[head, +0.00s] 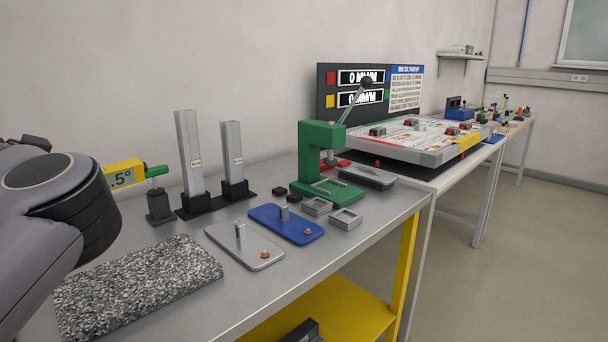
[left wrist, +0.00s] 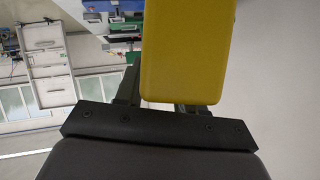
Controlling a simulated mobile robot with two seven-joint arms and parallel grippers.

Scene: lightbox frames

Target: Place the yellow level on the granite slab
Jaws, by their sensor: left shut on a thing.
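The yellow level (head: 122,175) shows in the head view at the left, marked ".5°", above the bench and behind the granite slab. Part of it is hidden behind my left arm. In the left wrist view the yellow level (left wrist: 188,50) stands out from my left gripper (left wrist: 165,97), which is shut on it. The fingers are partly hidden by the level. The speckled grey granite slab (head: 138,287) lies flat on the bench at the front left, with its top bare where it shows. My right gripper is in neither view.
A black stand (head: 159,206) with a green piece (head: 158,170) is close to the level's right end. Two grey columns (head: 190,155) stand behind. A grey plate (head: 245,258), a blue plate (head: 298,232) and a green press (head: 312,165) are to the right of the slab.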

